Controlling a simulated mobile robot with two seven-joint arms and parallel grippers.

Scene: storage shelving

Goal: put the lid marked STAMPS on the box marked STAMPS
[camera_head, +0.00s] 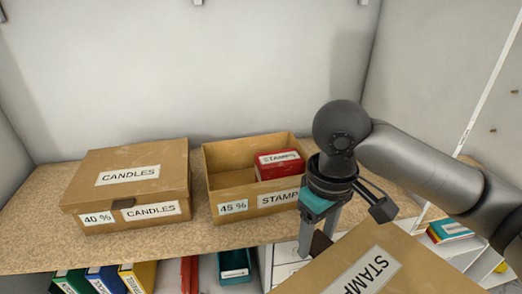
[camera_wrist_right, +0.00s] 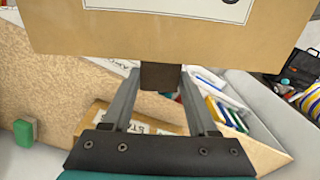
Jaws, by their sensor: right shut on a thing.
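The box marked STAMPS (camera_head: 225,209) is brown cardboard and stands open on the shelf, with a red box labelled STAMPS (camera_head: 283,163) inside. The lid marked STAMPS (camera_head: 330,268) is in the lower right of the head view, in front of the shelf and partly cut off by the picture edge. My right gripper (camera_head: 318,243) is shut on the lid's dark tab. The tab (camera_wrist_right: 161,77) shows between the fingers in the right wrist view, where the lid (camera_wrist_right: 165,36) fills the top. My left gripper is not in view.
A closed box marked CANDLES (camera_head: 100,195) stands left of the open box, with a narrow gap between. The shelf (camera_head: 30,230) is clear at the far left. Binders (camera_head: 103,281) and a teal bin (camera_head: 235,266) are below. A green block (camera_wrist_right: 23,132) shows in the right wrist view.

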